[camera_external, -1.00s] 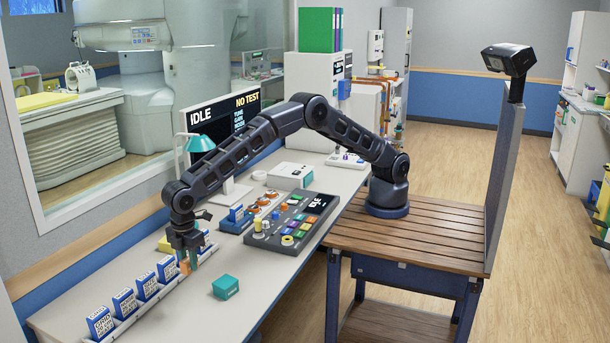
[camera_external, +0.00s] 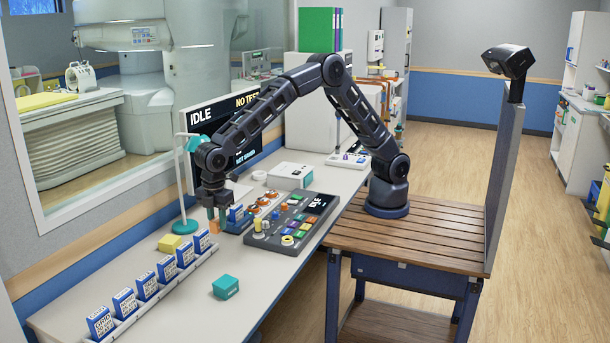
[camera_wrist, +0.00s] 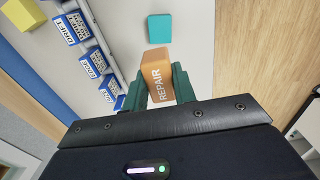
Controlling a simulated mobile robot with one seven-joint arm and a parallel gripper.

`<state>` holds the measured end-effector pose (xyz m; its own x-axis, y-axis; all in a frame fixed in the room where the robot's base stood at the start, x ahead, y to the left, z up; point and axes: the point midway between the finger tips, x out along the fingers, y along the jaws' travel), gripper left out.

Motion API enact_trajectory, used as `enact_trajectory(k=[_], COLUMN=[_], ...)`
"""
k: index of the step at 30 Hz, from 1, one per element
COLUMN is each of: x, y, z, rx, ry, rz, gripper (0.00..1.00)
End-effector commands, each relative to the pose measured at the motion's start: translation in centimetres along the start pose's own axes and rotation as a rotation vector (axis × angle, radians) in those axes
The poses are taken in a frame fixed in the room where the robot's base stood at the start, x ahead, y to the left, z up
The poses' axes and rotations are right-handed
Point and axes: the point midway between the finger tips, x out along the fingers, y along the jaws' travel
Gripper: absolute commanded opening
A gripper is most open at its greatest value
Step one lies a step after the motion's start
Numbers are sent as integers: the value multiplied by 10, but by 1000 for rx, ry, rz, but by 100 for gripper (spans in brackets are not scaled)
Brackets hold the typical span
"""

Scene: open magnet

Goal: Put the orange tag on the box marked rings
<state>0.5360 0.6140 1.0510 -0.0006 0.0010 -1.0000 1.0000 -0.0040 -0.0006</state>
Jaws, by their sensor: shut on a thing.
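My gripper (camera_external: 213,222) is shut on the orange tag (camera_external: 214,228), above the bench near the far end of the row of boxes. In the wrist view the tag (camera_wrist: 158,76), marked REPAIR, sits between the green fingers (camera_wrist: 160,92). Several blue-and-white boxes stand in a pale rack (camera_external: 165,296) along the bench, among them a near one (camera_external: 100,322) and a far one (camera_external: 202,241). They also show in the wrist view (camera_wrist: 73,29). I cannot tell which box is marked rings. The tag is apart from the boxes.
A teal block (camera_external: 225,287) lies right of the rack and a yellow block (camera_external: 170,243) left of it. The bench front is fairly clear.

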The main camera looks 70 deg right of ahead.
Motion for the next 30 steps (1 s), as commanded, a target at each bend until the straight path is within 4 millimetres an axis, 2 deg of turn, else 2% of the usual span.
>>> enact_trajectory(k=[5,21,25,30], x=[15,130,148,157], y=[-2,-2,-2,-1], z=[5,4,4,4], rx=[-5,-4,-4,-3], ry=[-2,-3,-1,0], rz=[0,-1,0,1], gripper=[4,4,4,4])
